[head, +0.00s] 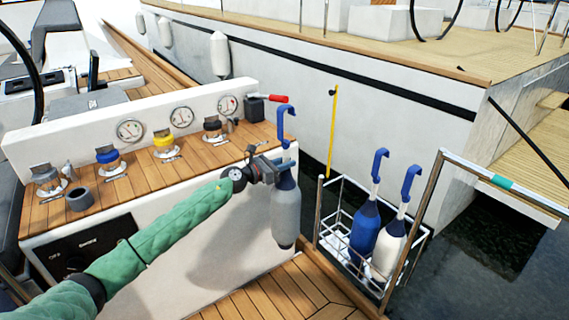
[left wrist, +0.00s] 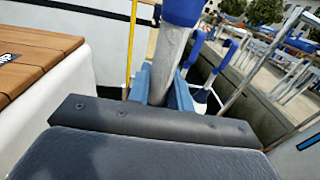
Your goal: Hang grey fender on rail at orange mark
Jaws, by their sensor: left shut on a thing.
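The grey fender (head: 286,215) hangs upright from my left gripper (head: 277,165), with its blue hook (head: 287,122) pointing up. The gripper is shut on the neck just above the grey body. In the left wrist view the grey neck (left wrist: 165,72) is between the fingers, below a blue part. The rail (head: 468,168) is at the right, apart from the fender. It bears a teal band (head: 502,182); I see no orange mark on it. My right gripper is not in view.
A wire basket (head: 333,240) beside the rail post holds a blue fender (head: 364,235) and a white fender (head: 389,249), both with blue hooks. A wooden-topped console (head: 150,180) with gauges and winches stands left. Dark water lies below the rail.

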